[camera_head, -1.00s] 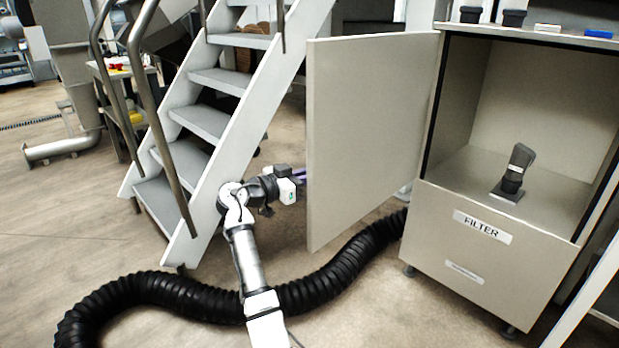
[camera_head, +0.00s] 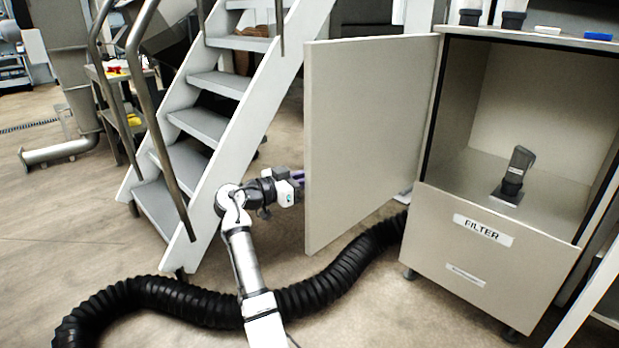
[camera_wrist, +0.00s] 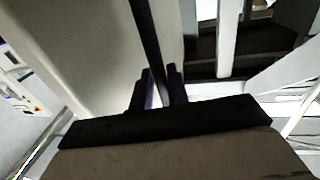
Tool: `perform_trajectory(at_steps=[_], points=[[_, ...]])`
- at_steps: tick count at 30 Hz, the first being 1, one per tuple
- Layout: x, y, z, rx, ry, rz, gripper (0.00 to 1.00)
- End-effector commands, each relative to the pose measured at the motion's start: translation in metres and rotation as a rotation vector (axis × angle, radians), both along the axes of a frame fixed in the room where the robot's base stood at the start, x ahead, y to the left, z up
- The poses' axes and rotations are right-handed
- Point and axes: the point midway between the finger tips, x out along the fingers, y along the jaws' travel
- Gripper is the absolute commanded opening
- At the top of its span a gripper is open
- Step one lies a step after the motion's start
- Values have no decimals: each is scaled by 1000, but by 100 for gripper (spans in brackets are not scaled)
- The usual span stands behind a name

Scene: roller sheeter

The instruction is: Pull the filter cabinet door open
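The filter cabinet (camera_head: 490,240), labelled FILTER, stands at the right in the head view. Its beige door (camera_head: 365,135) is swung wide out to the left, and the inside of the cabinet shows. My gripper (camera_head: 298,176) is at the door's free left edge, at about mid-height; its fingertips are partly hidden by the door. In the wrist view, the two purple fingers (camera_wrist: 160,88) lie on either side of a narrow dark bar (camera_wrist: 147,35) along the pale door panel (camera_wrist: 95,50). I cannot tell whether they press on it or whether it is an edge or a handle.
A metal staircase (camera_head: 205,122) stands close behind and left of my gripper. A black ribbed hose (camera_head: 330,285) crosses the floor under my arm and the door. A dark device (camera_head: 515,172) stands inside the cabinet. Open floor lies at the left.

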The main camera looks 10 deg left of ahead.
Motion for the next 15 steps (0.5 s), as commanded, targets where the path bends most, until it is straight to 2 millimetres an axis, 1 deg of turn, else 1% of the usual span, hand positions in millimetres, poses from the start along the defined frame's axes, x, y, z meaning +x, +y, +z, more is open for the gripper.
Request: perform_trajectory(at_steps=[5,15], points=[[-17,17,0,0,0,5,16],[-73,69,1,-1,1,3,16]])
